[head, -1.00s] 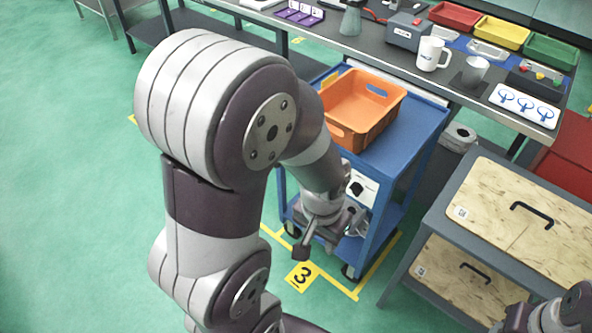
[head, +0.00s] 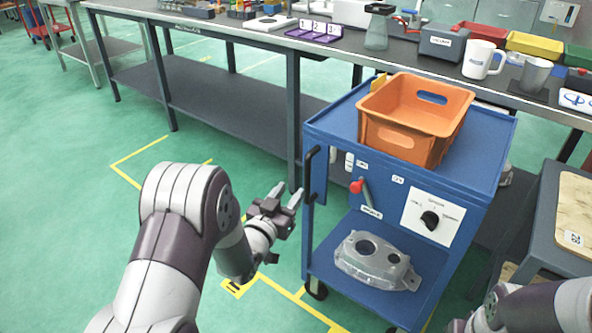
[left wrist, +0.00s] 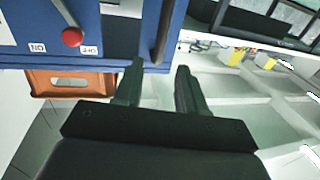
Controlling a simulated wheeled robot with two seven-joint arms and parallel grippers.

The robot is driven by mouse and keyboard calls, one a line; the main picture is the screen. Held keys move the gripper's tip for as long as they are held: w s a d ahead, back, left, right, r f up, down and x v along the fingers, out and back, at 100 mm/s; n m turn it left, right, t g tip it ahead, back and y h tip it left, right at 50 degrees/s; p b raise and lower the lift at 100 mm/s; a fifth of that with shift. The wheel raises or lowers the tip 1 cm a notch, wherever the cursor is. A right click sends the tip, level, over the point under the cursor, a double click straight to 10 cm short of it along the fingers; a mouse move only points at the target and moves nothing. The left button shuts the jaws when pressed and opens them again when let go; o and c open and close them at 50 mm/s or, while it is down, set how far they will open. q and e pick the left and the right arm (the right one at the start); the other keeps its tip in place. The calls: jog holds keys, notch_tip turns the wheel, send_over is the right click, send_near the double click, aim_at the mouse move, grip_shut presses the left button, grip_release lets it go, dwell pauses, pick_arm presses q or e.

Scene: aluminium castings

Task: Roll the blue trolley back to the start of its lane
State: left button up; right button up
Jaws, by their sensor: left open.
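The blue trolley (head: 480,160) stands at the right of centre in the head view. A dark upright handle (head: 308,175) is on its left edge. The left wrist view shows its blue side (left wrist: 110,45) and the dark handle bar (left wrist: 163,30). My left gripper (head: 287,197) is open and empty, just left of the handle. In the left wrist view its fingers (left wrist: 157,85) point toward the bar, which lies beyond the tips with no clear contact. My right arm shows at the bottom right; its gripper (head: 470,322) is partly cut off and its jaws are unclear.
An orange crate (head: 375,130) sits on the trolley top and a grey casting (head: 375,258) on its lower shelf. A red-knobbed lever (head: 357,187) is on its front. A long bench (head: 230,28) stands behind. Yellow floor lines (head: 140,155) mark clear green floor to the left.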

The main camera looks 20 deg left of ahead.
aim_at(306, 171)
pick_arm(q)
jog(key=w, duration=0.3)
jog(key=w+d+b, duration=0.1)
jog(key=w, duration=0.3)
jog(key=w+b, duration=0.1)
jog(key=w, duration=0.2)
jog(key=shift+w+d+f, duration=0.2)
jog(key=shift+w+d, duration=0.05)
jog(key=shift+w, duration=0.05)
jog(key=shift+w+r, duration=0.1)
jog(key=shift+w, duration=0.1)
grip_shut()
